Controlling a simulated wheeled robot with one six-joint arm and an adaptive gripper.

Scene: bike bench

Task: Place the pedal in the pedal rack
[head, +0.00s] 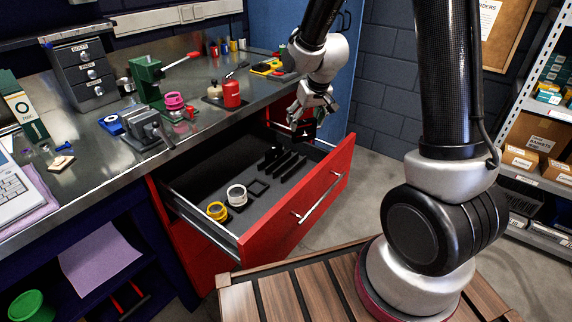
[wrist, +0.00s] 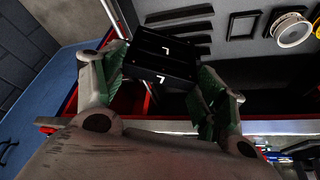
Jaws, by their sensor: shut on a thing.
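My gripper (head: 314,108) hangs above the far right end of the open red drawer, near the bench. In the wrist view its two fingers (wrist: 163,78) are shut on a dark block-like pedal (wrist: 160,58) with small white L marks. In the head view the pedal (head: 303,127) is small, dark and partly hidden by the fingers. The pedal rack (head: 284,165) seems to be the row of upright black dividers on the drawer floor. It lies below and to the left of my gripper, and the pedal appears apart from it. Dark bars of it show in the wrist view (wrist: 180,14).
The drawer (head: 297,205) stands open with its red front and metal handle outward. A yellow ring (head: 217,211), a white ring (head: 237,194) and black square frames (head: 258,187) are inside. The bench top (head: 75,160) holds a vise (head: 147,130) and a red can (head: 232,94).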

